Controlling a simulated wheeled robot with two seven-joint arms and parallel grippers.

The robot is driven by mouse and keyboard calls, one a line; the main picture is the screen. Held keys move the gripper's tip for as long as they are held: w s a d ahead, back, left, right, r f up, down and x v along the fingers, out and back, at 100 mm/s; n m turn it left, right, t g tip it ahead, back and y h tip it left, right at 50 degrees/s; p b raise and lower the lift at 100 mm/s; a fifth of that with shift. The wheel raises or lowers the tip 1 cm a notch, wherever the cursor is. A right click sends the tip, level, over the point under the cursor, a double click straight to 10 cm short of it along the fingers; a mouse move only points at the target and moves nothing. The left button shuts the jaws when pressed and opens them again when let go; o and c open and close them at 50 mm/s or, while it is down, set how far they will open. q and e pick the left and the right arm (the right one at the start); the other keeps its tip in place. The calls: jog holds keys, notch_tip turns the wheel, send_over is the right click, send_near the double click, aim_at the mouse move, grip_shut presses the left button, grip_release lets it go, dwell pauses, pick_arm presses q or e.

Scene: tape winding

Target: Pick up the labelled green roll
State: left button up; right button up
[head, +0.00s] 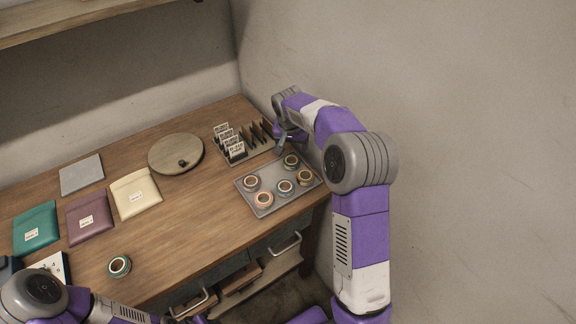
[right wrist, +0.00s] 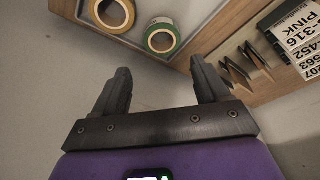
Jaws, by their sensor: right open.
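A green roll (head: 291,161) sits at the back corner of the grey tray (head: 240,187). It also shows in the right wrist view (right wrist: 176,42), lying flat near the tray's edge. Another greenish roll (head: 285,187) lies mid-tray, and a dark green roll (head: 119,274) lies alone on the table's front left. My right gripper (head: 288,142) is above the table's right end, just behind the tray. In the right wrist view its fingers (right wrist: 160,68) are apart and empty, short of the green roll. My left gripper is out of view.
Several other rolls share the tray, one yellow-orange (right wrist: 101,18) beside the green one. A card rack (head: 256,148) stands behind the tray, close to my right gripper. A round wooden board (head: 170,150) and pouches (head: 135,193) lie leftward. The wall is close on the right.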

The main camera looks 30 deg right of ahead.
aim_at(292, 163)
jog(key=x, duration=0.3)
jog(key=shift+a+f+b, duration=0.1)
jog(key=shift+b, duration=0.25)
jog(key=x, duration=0.1)
jog(key=b+x, duration=0.1)
jog(key=x, duration=0.1)
jog(key=a+x, duration=0.1)
jog(key=x, duration=0.1)
jog(key=shift+d+f, duration=0.1)
jog(key=shift+d, duration=0.15)
jog(key=c, duration=0.8)
